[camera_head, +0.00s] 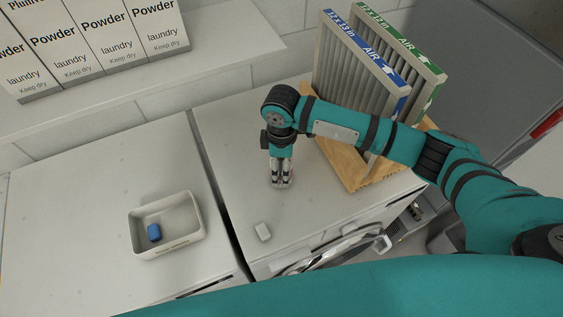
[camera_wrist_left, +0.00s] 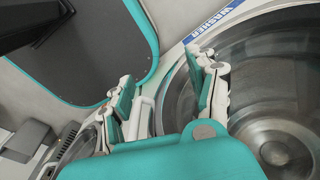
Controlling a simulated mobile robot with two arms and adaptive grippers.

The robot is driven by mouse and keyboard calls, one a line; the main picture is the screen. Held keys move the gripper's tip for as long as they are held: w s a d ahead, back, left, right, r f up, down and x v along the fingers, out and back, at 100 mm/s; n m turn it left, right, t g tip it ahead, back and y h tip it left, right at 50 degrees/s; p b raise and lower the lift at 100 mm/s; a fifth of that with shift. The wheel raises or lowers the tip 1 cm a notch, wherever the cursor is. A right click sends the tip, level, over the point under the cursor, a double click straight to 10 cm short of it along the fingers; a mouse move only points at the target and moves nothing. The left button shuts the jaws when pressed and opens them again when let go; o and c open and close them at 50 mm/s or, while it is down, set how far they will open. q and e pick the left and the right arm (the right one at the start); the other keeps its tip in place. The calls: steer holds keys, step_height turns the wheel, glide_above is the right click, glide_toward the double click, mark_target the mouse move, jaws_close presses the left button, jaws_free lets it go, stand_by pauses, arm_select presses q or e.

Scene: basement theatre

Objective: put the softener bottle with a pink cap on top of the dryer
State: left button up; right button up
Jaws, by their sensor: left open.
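No softener bottle with a pink cap shows in either view. Two white machine tops lie side by side in the head view, a left one (camera_head: 90,190) and a right one (camera_head: 225,125); which is the dryer I cannot tell there. My right gripper (camera_head: 282,184) points down at the right top, its fingers close together; whether it grips anything is too small to tell. My left gripper (camera_wrist_left: 165,90) is open in the left wrist view, with nothing seen between its fingers. Behind it is a round door (camera_wrist_left: 285,75) under a label reading WASHER (camera_wrist_left: 228,14).
A white tray (camera_head: 190,241) with a blue item (camera_head: 154,232) sits on the left top. Air filters (camera_head: 365,65) stand in a wooden holder (camera_head: 345,165). Powder boxes (camera_head: 95,40) line the shelf.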

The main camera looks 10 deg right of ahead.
steer(key=shift+r, duration=0.2)
step_height(320, 180, up, 10)
steer(key=p, duration=1.1)
steer(key=shift+r, duration=0.4)
steer(key=shift+r+b, duration=0.3)
steer(key=shift+r, duration=0.25)
